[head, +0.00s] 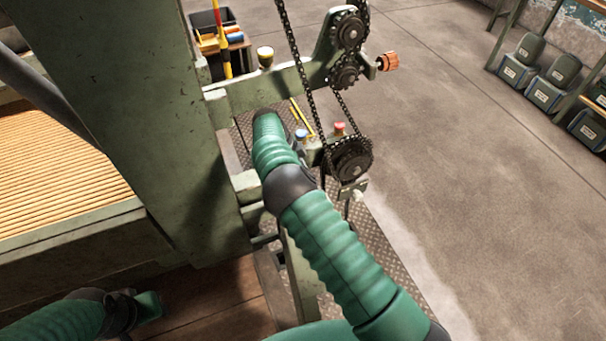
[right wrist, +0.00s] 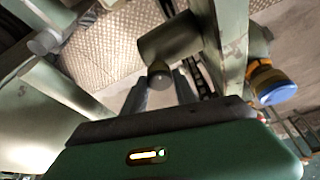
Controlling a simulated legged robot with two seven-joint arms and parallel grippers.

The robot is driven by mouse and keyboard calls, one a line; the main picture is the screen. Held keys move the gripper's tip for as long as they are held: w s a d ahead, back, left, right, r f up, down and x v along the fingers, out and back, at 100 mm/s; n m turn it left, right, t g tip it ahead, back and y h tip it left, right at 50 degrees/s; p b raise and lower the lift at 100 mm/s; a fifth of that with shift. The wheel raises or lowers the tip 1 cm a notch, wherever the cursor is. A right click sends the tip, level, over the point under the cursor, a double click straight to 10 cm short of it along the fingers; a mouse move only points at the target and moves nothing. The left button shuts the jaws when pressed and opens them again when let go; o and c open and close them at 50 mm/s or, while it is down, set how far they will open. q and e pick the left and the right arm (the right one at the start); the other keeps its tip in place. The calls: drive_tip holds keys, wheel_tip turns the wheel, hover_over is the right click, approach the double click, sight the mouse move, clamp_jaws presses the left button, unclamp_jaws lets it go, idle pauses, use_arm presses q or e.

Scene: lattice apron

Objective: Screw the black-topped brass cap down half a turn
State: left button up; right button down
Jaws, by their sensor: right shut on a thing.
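In the right wrist view, the two dark fingers of my right gripper (right wrist: 161,87) are on either side of a small dark round cap (right wrist: 159,74) and shut on it. I take it for the black-topped cap. It sits at the end of a thick grey-green cylinder on the frame; no brass shows clearly. In the head view, my right forearm hides this cap and the right gripper. My left gripper (head: 148,306) is low at the left, away from the caps; its fingers are not clear.
A blue-topped brass cap (right wrist: 272,84) is close beside, right of the fingers. A red-topped cap (head: 339,128) and a cream-topped cap (head: 265,56) stand on the frame. Chain sprockets (head: 350,160) and an orange knob (head: 388,62) are at right. Open floor lies beyond.

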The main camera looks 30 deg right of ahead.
drive_tip(key=shift+w+r, duration=0.1)
drive_tip(key=shift+w, duration=0.1)
idle(0.3)
drive_tip(key=c, duration=1)
unclamp_jaws()
drive_tip(key=shift+o, duration=0.2)
drive_tip(key=shift+s, duration=0.1)
